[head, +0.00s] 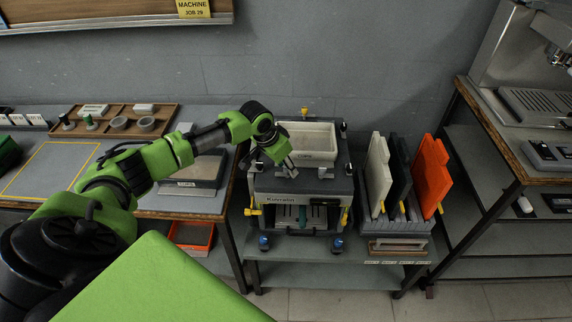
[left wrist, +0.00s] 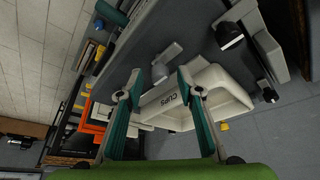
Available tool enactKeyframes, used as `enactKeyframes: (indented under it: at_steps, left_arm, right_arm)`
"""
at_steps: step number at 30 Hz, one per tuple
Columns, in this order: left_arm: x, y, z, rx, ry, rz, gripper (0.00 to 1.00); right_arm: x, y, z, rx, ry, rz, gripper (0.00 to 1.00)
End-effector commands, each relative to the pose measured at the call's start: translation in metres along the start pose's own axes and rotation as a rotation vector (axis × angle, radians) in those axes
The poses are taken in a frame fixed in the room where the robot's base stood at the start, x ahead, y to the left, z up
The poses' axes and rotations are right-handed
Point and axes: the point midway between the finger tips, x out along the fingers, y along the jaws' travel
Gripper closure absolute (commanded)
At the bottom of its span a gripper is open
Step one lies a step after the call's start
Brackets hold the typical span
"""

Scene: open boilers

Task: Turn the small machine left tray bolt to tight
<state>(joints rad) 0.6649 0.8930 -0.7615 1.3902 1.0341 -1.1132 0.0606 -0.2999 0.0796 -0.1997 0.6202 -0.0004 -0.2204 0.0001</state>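The small machine (head: 303,186), a dark box with a white front, stands on a grey stand. A white tray labelled CUPS (head: 318,136) sits on top; it also shows in the left wrist view (left wrist: 222,88). My left gripper (head: 290,168) is over the machine top, by the tray's front left corner. In the left wrist view its teal fingers (left wrist: 160,80) are apart, with nothing held. A grey bolt-like piece (left wrist: 166,60) appears just beyond the fingertips; I cannot tell whether it touches them or is tight. My right gripper is not in view.
A rack with white, dark and orange panels (head: 432,172) stands right of the machine. A left bench holds a wooden tray (head: 120,108) and a grey box (head: 195,172). Yellow handles (head: 346,217) stick out at the machine's sides. A metal machine (head: 535,105) is far right.

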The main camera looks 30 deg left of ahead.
Motion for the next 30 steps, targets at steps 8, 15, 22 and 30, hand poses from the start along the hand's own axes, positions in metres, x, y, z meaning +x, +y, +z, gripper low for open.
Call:
enactKeyframes:
  at_steps: [8, 15, 22, 30]
  left_arm:
    - [0.0008, -0.0001, 0.0, 0.0, 0.0, 0.0, 0.72]
    - [0.0006, -0.0001, 0.0, 0.0, 0.0, 0.0, 1.0]
    - [0.0005, -0.0005, -0.0001, 0.021, 0.0, 0.009, 1.0]
    - [0.0011, -0.0017, -0.0003, 0.145, 0.0, 0.062, 1.0]
  right_arm:
    - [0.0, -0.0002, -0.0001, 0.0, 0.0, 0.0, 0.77]
    - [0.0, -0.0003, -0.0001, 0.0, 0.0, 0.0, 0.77]
    - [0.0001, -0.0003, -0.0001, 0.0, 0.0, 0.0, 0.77]
    - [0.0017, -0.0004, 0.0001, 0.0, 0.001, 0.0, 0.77]
